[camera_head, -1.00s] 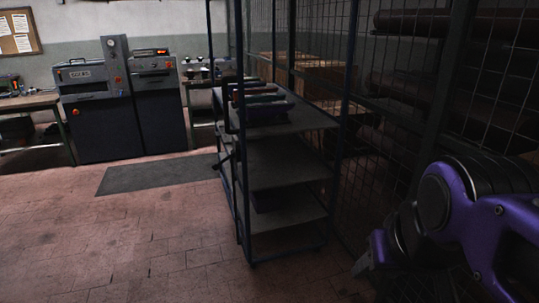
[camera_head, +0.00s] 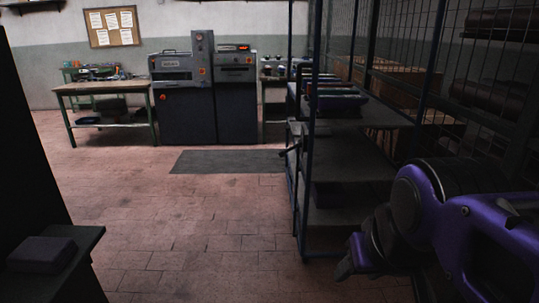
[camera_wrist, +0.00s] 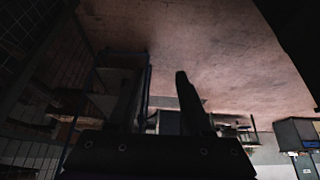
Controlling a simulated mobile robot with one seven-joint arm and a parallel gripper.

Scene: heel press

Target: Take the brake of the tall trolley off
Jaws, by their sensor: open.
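The tall trolley (camera_head: 309,190) stands right of centre in the head view, with a dark blue upright frame and several grey shelves. A dark lever-like bar (camera_head: 291,150) sticks out from its left side at about mid height; I cannot tell for sure that it is the brake. The trolley's feet are dim and partly hidden by my arm. My gripper is open and empty; its two dark fingers stand apart in the wrist view (camera_wrist: 157,85). My purple arm is at the lower right of the head view, in front of the trolley and apart from the bar.
A wire mesh cage (camera_head: 450,100) runs along the right behind the trolley. A grey press machine (camera_head: 208,95) and a workbench (camera_head: 100,88) stand at the back wall. A dark mat (camera_head: 225,161) lies before the press. A dark ledge with a box (camera_head: 40,254) is at lower left. The middle floor is clear.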

